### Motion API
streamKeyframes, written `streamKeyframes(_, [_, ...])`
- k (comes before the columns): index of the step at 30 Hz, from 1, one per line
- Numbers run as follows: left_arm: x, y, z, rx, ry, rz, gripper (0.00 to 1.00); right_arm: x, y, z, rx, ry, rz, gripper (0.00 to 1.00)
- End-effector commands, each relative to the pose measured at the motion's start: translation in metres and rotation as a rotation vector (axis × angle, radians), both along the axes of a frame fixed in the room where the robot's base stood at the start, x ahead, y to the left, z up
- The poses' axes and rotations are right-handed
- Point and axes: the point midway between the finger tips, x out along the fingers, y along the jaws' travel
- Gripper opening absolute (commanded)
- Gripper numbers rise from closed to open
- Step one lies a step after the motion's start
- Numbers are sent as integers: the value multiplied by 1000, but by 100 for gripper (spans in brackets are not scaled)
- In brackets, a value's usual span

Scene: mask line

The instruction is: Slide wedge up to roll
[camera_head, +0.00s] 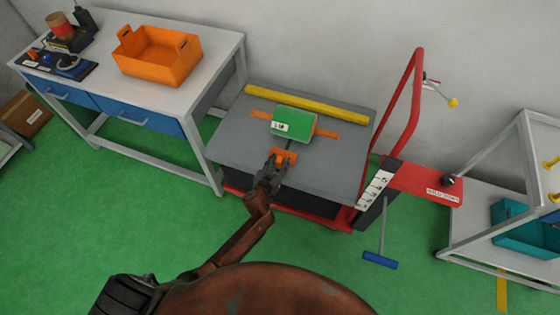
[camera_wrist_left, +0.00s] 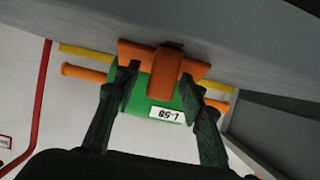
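The green roll (camera_head: 293,122) with a white label lies on the grey cart top (camera_head: 235,150), an orange bar sticking out at both ends. The orange wedge (camera_head: 285,155) lies just on the near side of the roll; a small strip of grey seems to show between them. My left gripper (camera_head: 274,166) is at the wedge's near side. In the left wrist view the wedge's raised middle part (camera_wrist_left: 166,72) lies between the two spread fingers, with a gap at the left finger. The roll (camera_wrist_left: 150,105) shows behind the fingers. My right gripper is not in view.
A yellow bar (camera_head: 305,104) runs along the cart's far edge. A red handle frame (camera_head: 408,105) rises at the cart's right. A table with an orange crate (camera_head: 190,67) stands left; a shelf with a teal bin (camera_head: 515,232) stands right.

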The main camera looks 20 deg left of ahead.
Motion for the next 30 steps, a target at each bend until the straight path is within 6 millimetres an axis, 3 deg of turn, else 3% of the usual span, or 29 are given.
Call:
streamKeyframes(8, [1,0,0,1,0,0,37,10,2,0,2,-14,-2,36])
streamKeyframes(24, [1,0,0,1,0,0,0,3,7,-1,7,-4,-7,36])
streamKeyframes(30, [1,0,0,1,0,-1,0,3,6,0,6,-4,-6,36])
